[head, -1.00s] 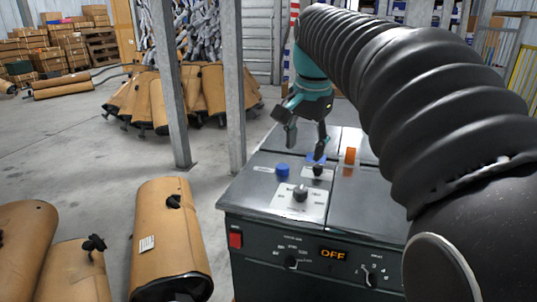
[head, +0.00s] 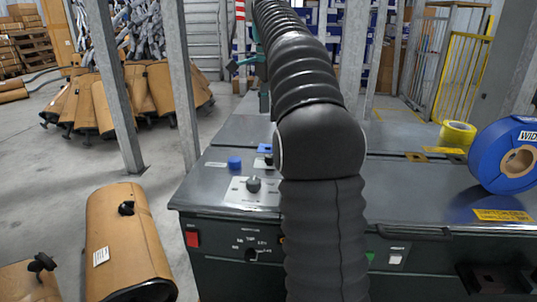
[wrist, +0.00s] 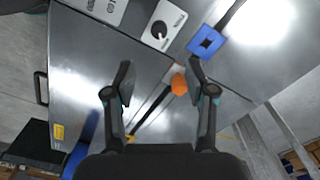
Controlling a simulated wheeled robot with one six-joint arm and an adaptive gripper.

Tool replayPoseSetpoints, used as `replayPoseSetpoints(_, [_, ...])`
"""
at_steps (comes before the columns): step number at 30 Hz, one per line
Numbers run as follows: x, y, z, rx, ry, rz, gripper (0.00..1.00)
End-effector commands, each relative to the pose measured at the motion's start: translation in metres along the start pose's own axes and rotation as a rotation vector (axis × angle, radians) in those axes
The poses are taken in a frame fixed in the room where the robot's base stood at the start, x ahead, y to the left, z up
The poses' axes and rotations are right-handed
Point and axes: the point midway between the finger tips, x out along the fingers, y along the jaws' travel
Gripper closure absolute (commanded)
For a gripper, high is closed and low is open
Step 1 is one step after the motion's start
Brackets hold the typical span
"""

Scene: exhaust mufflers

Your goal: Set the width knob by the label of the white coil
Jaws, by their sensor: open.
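No white coil shows in any view. A dark knob (head: 253,184) on a white plate stands on the machine's top. Another dark knob (wrist: 160,30) on a white plate shows in the wrist view. A further knob (head: 251,255) is on the front panel. The markings are too small to tell which is the width knob. My gripper (wrist: 161,76) is open and empty above the machine top, with an orange part (wrist: 179,84) below it near the right finger.
A blue coil (head: 490,155) with a partly visible label reading "WID" stands at the right of the machine top; a yellow coil (head: 457,136) lies behind it. A blue square part (wrist: 207,43) is near the knob. Mufflers (head: 128,240) stand at left. Posts rise behind.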

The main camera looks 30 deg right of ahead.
Motion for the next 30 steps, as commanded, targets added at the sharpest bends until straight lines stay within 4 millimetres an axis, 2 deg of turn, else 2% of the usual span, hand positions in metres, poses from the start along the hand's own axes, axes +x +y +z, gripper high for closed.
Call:
replayPoseSetpoints(3, [0.025, 0.001, 0.001, -0.001, -0.001, 0.002, 0.45])
replayPoseSetpoints(15, [0.096, 0.001, 0.001, -0.002, 0.0, 0.001, 0.45])
replayPoseSetpoints(22, [0.117, 0.001, 0.001, -0.002, 0.0, -0.001, 0.45])
replayPoseSetpoints(30, [0.121, 0.001, 0.001, -0.001, 0.0, -0.002, 0.45])
